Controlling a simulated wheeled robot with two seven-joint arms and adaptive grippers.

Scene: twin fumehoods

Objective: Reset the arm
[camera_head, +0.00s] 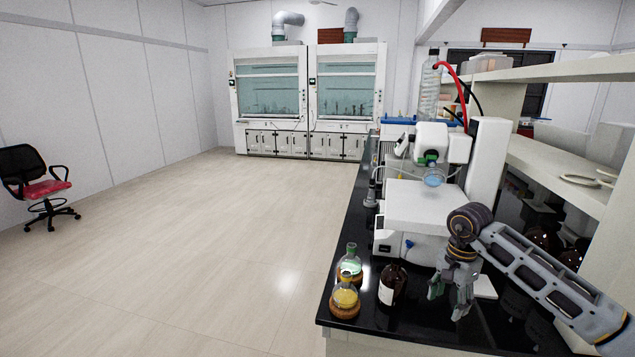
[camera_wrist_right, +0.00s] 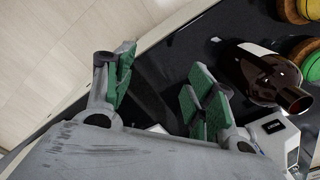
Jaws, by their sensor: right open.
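My right gripper (camera_head: 452,300) hangs with its fingers downward over the black bench top (camera_head: 375,325), to the right of a brown bottle. In the right wrist view its green finger pads (camera_wrist_right: 160,90) stand apart with nothing between them. My right arm comes in from the right edge, bent at the wrist. My left gripper is not in view.
The brown bottle (camera_head: 391,286) stands close to the gripper; it also shows in the right wrist view (camera_wrist_right: 255,72). Two flasks, one yellow (camera_head: 345,298) and one green (camera_head: 350,264), stand on cork rings near the bench's left edge. A white instrument (camera_head: 424,208) stands behind. Open floor (camera_head: 220,250) lies left.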

